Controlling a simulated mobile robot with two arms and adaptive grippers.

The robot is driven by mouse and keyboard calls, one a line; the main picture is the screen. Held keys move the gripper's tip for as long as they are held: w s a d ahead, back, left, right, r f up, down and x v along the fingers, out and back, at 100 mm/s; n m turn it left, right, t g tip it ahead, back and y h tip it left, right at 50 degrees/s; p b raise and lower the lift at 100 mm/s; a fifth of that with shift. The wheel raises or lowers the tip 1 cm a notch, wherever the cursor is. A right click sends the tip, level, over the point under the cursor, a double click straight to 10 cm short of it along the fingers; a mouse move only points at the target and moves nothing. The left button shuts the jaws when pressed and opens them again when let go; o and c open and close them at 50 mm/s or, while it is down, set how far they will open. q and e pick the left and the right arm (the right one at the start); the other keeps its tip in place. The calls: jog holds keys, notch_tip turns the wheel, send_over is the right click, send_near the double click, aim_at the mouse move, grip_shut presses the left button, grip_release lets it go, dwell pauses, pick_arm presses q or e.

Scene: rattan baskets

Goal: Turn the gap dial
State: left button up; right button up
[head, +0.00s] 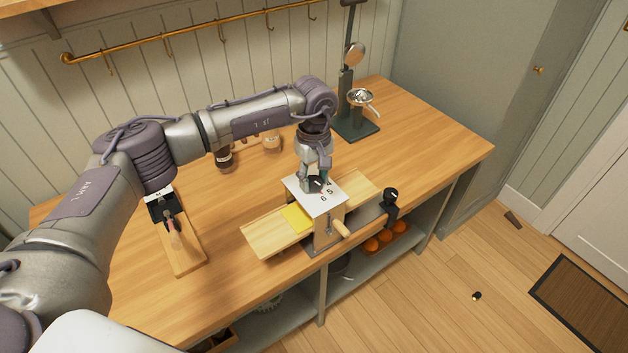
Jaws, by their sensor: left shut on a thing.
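The gap dial (318,184) is a dark knob on a white plate (323,202) with black numbers, on top of a wooden device on the counter. My left gripper (316,186) points down over the plate with its fingers shut on the dial. The fingers hide most of the dial and some numbers, so its setting cannot be read. A yellow piece (296,218) lies on the device's wooden board (268,238), left of the plate. A wooden handle (341,229) sticks out at the front. My right gripper is not in view.
A black-handled clamp (390,198) sits at the counter's front edge, right of the device. A tall dark stand (355,122) with a metal cup is at the back right. A wooden board with a black tool (181,250) lies left. Dark jars (223,158) stand behind.

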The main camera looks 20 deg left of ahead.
aim_at(314, 181)
pick_arm(q)
jog(key=n+b, duration=0.2)
jog(key=shift+f+n, duration=0.15)
jog(key=shift+n, duration=0.25)
jog(key=n+b, duration=0.2)
jog(key=n, duration=0.1)
jog(key=shift+n, duration=0.3)
jog(key=n+b, duration=0.2)
jog(key=n, duration=0.1)
jog(key=shift+r+n+b, duration=0.2)
jog(key=shift+n+b, duration=0.75)
jog(key=shift+n, duration=1.15)
jog(key=o, duration=1.1)
jog(key=shift+o, duration=0.2)
notch_tip(314, 181, up, 12)
